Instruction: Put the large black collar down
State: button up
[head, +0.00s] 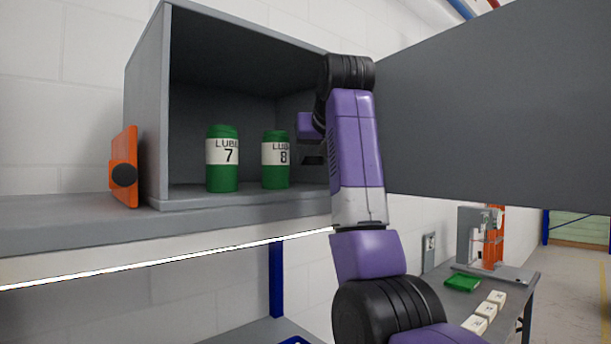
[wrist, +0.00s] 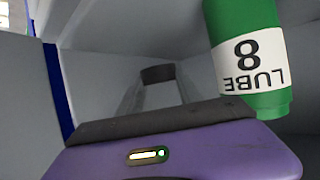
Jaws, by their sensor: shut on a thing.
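My gripper (head: 313,158) is inside the grey cabinet, just right of the green canister marked 8, partly hidden by my arm. In the wrist view my gripper (wrist: 158,82) has its two grey fingers closed on a small dark thing. I take this dark thing for the large black collar (wrist: 158,73). Its ring shape does not show at this angle, and I cannot tell whether it touches a surface. In the head view the collar cannot be made out.
Green canisters 7 (head: 222,172) and 8 (head: 275,175) stand on the cabinet floor (head: 190,199). The cabinet door (head: 500,110) is open at right. An orange part with a black knob (head: 124,175) is outside at left. A bench (head: 505,310) stands at lower right.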

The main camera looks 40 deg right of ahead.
jog(key=shift+f+p, duration=0.4)
jog(key=shift+f, duration=1.95)
jog(key=shift+f, duration=0.15)
jog(key=o, duration=1.4)
jog(key=shift+c, duration=0.2)
jog(key=shift+r, duration=0.2)
jog(key=b+v, duration=0.4)
jog(key=v, duration=0.7)
jog(key=shift+w+a+b, duration=0.1)
jog(key=shift+a+b, duration=0.05)
jog(key=shift+b, duration=0.2)
jog(key=shift+s+a+r+b, duration=0.15)
jog(key=shift+s+b, duration=0.15)
jog(key=shift+s, duration=0.2)
